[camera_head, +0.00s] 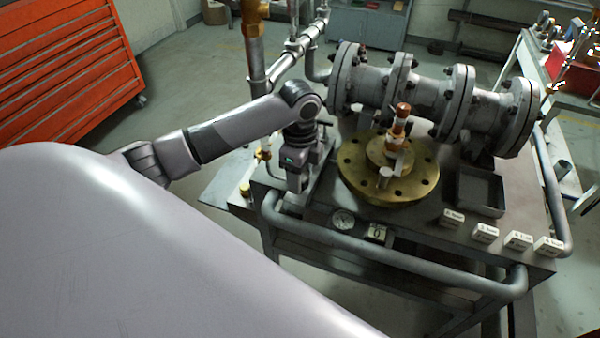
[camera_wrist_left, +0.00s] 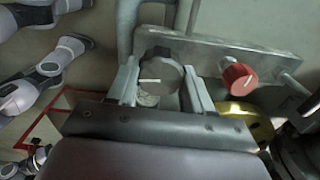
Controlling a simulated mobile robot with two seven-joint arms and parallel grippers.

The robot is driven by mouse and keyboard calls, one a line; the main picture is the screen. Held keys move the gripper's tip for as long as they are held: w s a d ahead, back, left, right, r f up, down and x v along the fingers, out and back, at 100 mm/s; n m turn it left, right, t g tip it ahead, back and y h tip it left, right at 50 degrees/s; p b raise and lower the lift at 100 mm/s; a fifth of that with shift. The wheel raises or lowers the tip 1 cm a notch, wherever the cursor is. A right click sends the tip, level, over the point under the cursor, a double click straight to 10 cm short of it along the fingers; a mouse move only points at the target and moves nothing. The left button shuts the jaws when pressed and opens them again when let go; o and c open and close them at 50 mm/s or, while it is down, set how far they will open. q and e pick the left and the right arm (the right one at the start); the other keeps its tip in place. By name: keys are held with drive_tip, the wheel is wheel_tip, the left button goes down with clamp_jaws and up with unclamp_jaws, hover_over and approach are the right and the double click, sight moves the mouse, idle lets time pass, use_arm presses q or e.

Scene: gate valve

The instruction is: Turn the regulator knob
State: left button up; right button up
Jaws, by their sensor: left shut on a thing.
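A round grey knob (camera_wrist_left: 158,80) with a white line across its face shows in the left wrist view. The fingers of my left gripper (camera_wrist_left: 164,86) are on either side of it, and the jaws are shut on it. The line lies nearly level in that picture. A red knob (camera_wrist_left: 238,77) with a white mark sits just to the right, outside the fingers. In the head view my left gripper (camera_head: 297,183) points down at the left part of the bench, and its own body hides the knobs there. My right gripper is not in view.
The bench holds a large flanged grey pipe valve (camera_head: 430,95), a brass flange (camera_head: 380,185), a dark tray (camera_head: 480,190) and several white labelled blocks (camera_head: 485,233). A grey tube rail (camera_head: 390,265) runs along the front. Vertical pipes (camera_head: 256,60) stand behind my arm.

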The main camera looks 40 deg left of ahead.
use_arm(q)
drive_tip(key=shift+w+r+m, duration=0.1)
drive_tip(key=shift+m, duration=0.8)
drive_tip(key=o, duration=1)
drive_tip(key=shift+o, duration=0.2)
drive_tip(key=shift+r, duration=3.55)
